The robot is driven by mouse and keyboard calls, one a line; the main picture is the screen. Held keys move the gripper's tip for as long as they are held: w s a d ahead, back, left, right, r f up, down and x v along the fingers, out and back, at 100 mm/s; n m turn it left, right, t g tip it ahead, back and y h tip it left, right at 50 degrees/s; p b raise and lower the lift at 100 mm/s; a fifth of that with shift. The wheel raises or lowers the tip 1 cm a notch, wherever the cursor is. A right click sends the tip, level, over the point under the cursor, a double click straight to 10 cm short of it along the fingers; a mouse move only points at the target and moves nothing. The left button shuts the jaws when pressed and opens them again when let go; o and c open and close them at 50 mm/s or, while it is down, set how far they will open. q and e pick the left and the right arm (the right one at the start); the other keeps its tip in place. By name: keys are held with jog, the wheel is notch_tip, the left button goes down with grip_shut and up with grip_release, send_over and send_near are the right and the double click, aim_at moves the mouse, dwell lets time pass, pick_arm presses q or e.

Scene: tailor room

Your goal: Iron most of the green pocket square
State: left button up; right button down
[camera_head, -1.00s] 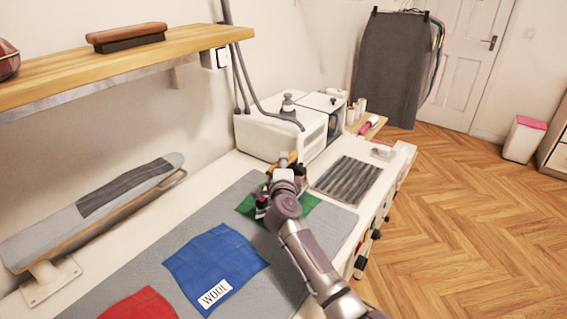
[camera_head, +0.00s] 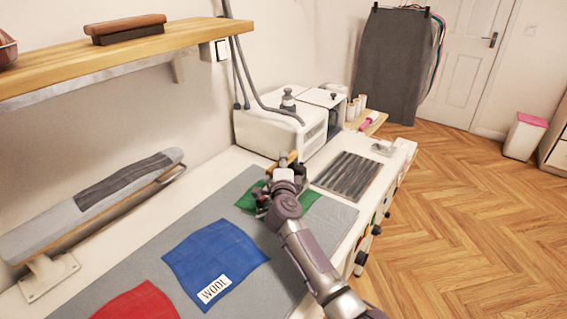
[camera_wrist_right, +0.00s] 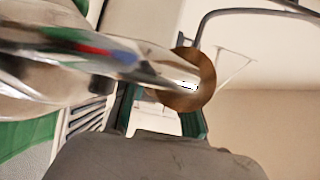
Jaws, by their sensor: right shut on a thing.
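The green pocket square (camera_head: 247,202) lies on the grey ironing mat (camera_head: 338,224), partly hidden under my right gripper and arm. Green cloth also shows at the left edge of the right wrist view (camera_wrist_right: 22,135). My right gripper (camera_head: 283,182) is over the square and shut on the iron. In the right wrist view the iron (camera_wrist_right: 50,85) has a shiny metal body and a round brown handle end (camera_wrist_right: 203,80) between the fingers (camera_wrist_right: 160,112). The iron is mostly hidden in the head view, so I cannot tell whether its sole touches the cloth. My left gripper is out of view.
A blue cloth labelled WOOL (camera_head: 215,258) and a red cloth (camera_head: 138,302) lie nearer on the mat. A white steam station (camera_head: 268,130) stands behind my gripper, with a striped dark pad (camera_head: 347,176) to its right. A sleeve board (camera_head: 70,225) stands at left.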

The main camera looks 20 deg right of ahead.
jog(key=shift+s+d+r+p, duration=0.1)
jog(key=shift+s+d+p, duration=0.45)
jog(key=shift+s+p, duration=0.4)
jog(key=shift+s+d+r+p, duration=0.1)
jog(key=shift+s+d+p, duration=0.45)
jog(key=shift+s+p, duration=0.35)
jog(key=shift+s+d+f+p, duration=0.1)
jog(key=shift+s+d+p, duration=0.3)
jog(key=shift+s, duration=0.2)
jog(key=shift+s+d+p, duration=0.3)
jog(key=shift+s+p, duration=0.15)
jog(key=shift+s, duration=0.15)
jog(key=shift+w+a, duration=0.1)
jog(key=shift+w, duration=0.05)
jog(key=shift+w+a+b, duration=0.3)
jog(key=shift+w+a, duration=0.3)
jog(key=shift+w, duration=0.4)
jog(key=shift+w+a+b, duration=0.3)
jog(key=shift+w+a, duration=0.3)
jog(key=shift+w, duration=0.4)
jog(key=shift+w+a+b, duration=0.3)
jog(key=shift+w+a, duration=0.3)
jog(key=shift+w, duration=0.4)
jog(key=shift+w, duration=0.1)
